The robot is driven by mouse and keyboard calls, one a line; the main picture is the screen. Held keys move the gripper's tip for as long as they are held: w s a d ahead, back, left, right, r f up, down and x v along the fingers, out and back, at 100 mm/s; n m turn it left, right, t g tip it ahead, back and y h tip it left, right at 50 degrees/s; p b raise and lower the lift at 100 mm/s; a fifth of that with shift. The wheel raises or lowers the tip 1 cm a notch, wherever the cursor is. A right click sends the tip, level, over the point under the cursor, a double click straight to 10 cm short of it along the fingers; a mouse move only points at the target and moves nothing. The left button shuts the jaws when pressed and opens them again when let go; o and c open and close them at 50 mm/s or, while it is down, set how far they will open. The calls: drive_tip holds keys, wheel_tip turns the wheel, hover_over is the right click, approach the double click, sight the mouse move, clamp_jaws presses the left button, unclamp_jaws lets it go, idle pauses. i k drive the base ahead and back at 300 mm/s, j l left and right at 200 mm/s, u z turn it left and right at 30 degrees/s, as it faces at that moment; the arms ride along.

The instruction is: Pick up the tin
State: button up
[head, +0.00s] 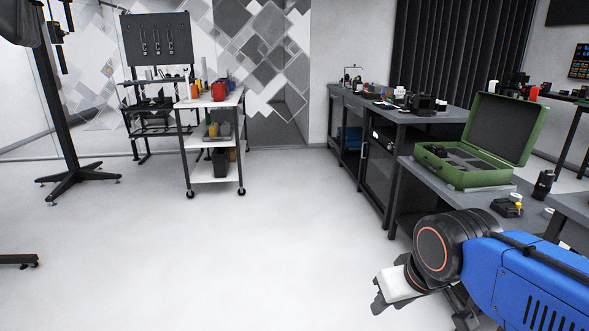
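I cannot pick out a tin with certainty. A red container (218,91) stands on the top of a white-shelved trolley (213,173) at left of centre, among bottles and small items too small to tell apart. My gripper (380,294) is at the lower right, over the floor in front of the right-hand benches and far from the trolley. It is seen from behind and the side, so its opening is unclear. I see nothing held in it.
An open green case (462,178) lies on the near right bench. A dark bench (388,112) with small equipment runs behind it. A black stand (77,183) is at the left. The white floor (240,240) in the middle is clear.

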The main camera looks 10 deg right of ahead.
sight(515, 198)
drive_tip(key=i+j+z, duration=0.1)
drive_tip(key=i, duration=0.6)
drive_tip(key=i+j+z, duration=0.1)
drive_tip(key=i, duration=0.6)
drive_tip(key=i+l+z, duration=0.1)
drive_tip(key=z, duration=0.3)
drive_tip(key=i+z, duration=0.3)
drive_tip(key=z, duration=0.15)
drive_tip(key=i+j+z, duration=0.1)
drive_tip(key=z, duration=0.3)
drive_tip(key=i+j+z, duration=0.15)
drive_tip(key=z, duration=0.25)
drive_tip(key=i+z, duration=0.4)
drive_tip(key=i+j+z, duration=0.1)
drive_tip(key=i+z, duration=0.15)
drive_tip(key=z, duration=0.2)
